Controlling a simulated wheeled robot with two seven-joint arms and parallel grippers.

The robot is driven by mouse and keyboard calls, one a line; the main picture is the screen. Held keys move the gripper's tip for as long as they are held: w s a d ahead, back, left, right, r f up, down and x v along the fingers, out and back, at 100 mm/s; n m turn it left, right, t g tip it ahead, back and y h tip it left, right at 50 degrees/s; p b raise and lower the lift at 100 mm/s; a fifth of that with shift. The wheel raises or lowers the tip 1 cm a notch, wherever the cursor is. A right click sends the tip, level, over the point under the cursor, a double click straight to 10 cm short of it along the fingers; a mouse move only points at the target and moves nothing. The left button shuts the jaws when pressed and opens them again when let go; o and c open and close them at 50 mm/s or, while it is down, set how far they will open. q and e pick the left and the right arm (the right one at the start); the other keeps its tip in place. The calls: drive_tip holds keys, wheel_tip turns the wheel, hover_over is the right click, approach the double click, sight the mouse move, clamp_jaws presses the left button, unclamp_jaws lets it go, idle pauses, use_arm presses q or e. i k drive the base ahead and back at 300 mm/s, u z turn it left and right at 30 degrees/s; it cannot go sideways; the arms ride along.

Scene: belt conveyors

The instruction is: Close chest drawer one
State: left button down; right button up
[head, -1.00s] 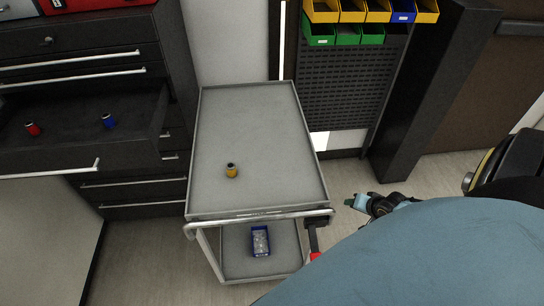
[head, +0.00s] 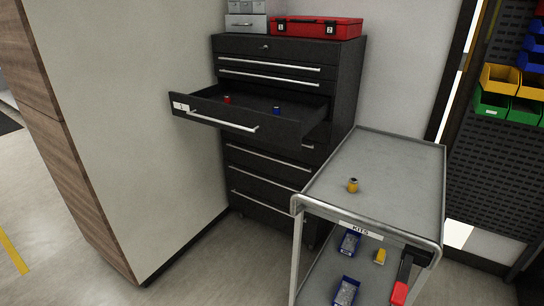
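The black tool chest (head: 284,172) stands against the wall in the middle of the head view. One of its upper drawers (head: 252,122) is pulled out toward the viewer, with a silver bar handle and a white label at its left front corner. A red cylinder (head: 227,100) and a blue cylinder (head: 276,111) stand inside the open drawer. The other drawers look shut. Neither of my grippers shows in the head view now.
A grey cart (head: 385,180) labelled KITS stands right of the chest, with a yellow cylinder (head: 353,185) on top and blue bins (head: 346,291) below. A pale partition (head: 132,120) stands left of the drawer. The floor (head: 215,275) before the chest is clear.

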sight(250, 114)
drive_tip(key=z, duration=0.75)
drive_tip(key=k, duration=0.2)
drive_tip(key=u, duration=1.55)
drive_tip(key=i, duration=1)
drive_tip(key=z, duration=0.95)
drive_tip(key=i, duration=0.65)
drive_tip(key=z, duration=0.75)
